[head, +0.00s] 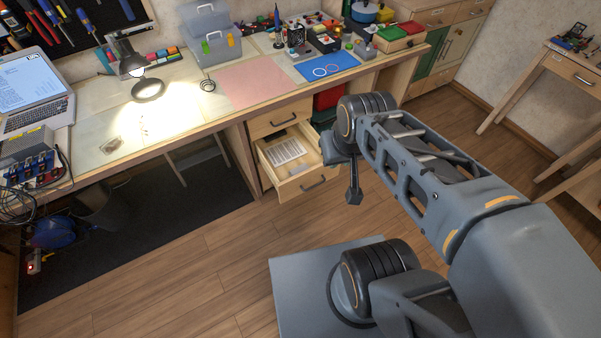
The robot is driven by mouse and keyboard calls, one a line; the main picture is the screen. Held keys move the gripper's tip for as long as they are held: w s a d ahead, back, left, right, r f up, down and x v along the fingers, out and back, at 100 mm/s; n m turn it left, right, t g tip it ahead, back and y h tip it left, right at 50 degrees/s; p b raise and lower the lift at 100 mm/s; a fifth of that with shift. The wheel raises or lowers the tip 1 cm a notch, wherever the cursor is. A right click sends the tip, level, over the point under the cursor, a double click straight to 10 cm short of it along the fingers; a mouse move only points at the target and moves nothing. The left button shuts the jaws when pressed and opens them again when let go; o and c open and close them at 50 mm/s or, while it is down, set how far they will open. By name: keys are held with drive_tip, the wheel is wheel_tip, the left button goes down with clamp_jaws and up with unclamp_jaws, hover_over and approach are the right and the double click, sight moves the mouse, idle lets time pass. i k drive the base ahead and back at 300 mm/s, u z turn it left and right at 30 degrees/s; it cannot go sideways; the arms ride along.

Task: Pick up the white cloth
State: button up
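I cannot make out a plain white cloth for certain. A whitish flat piece with grey markings (287,151) lies in the open drawer (308,184) under the workbench; I cannot tell whether it is cloth or paper. A smaller pale item beside it in the drawer is unclear. My gripper (354,192) hangs at the end of my arm, just right of the open drawer and apart from the whitish piece. It is seen edge-on and partly hidden by my arm, so its opening does not show. I see nothing held in it.
The open drawer juts out over the floor. Wooden floor (200,265) in front is clear.

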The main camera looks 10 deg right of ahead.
sight(299, 169)
drive_tip(key=z, duration=0.1)
drive_tip(key=k, duration=1)
drive_tip(key=u, duration=1.15)
drive_tip(key=i, duration=1.75)
drive_tip(key=z, duration=1.1)
drive_tip(key=i, duration=0.6)
drive_tip(key=z, duration=0.75)
